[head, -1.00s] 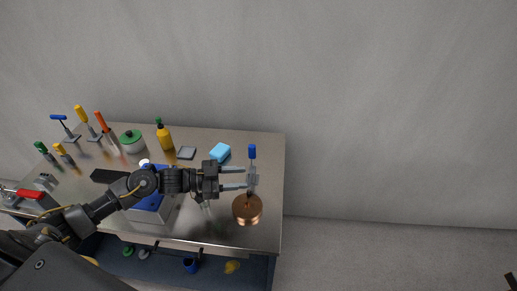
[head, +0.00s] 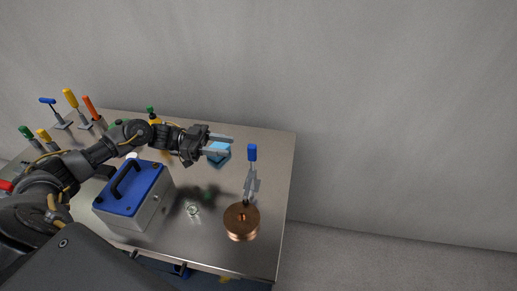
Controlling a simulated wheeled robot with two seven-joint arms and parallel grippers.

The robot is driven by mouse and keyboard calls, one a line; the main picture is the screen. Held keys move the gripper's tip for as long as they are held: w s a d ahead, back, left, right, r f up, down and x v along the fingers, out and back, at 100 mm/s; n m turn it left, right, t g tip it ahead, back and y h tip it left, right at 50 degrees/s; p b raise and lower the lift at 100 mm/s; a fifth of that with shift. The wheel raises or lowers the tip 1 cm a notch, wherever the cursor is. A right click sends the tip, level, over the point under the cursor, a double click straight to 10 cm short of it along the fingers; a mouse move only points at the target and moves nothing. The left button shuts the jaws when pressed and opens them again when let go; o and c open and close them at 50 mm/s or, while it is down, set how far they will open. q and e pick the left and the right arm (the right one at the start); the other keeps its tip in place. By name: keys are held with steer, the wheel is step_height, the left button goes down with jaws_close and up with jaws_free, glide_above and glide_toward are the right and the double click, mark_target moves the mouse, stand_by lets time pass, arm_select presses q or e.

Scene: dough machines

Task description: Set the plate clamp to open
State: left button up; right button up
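A clamp-like lever with an upright blue grip (head: 252,153) and a grey metal lower part (head: 251,182) stands at the right of the table, just behind a round copper piece (head: 241,222). I take it for the plate clamp, but no label shows. My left gripper (head: 225,146) is to the left of the blue grip, apart from it. Its two fingers point right with a gap between them, and nothing is clearly held. The fingers partly cover a light blue block (head: 219,158). My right gripper is not in view.
A grey box with a blue lid and black handle (head: 130,190) stands below my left arm. Several colour-handled tools, including a yellow one (head: 70,98), stand at the back left. A small clear item (head: 193,210) lies left of the copper piece. The metal tabletop (head: 275,165) is clear along its right edge.

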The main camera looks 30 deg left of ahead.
mark_target(253, 159)
arm_select(q)
steer(key=p+x, duration=0.3)
steer(key=x, duration=0.6)
steer(key=shift+r, duration=0.2)
steer(key=shift+p+x, duration=0.3)
steer(key=shift+x, duration=0.6)
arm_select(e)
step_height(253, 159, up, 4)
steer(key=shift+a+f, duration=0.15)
arm_select(q)
steer(key=shift+f, duration=0.2)
jaws_close()
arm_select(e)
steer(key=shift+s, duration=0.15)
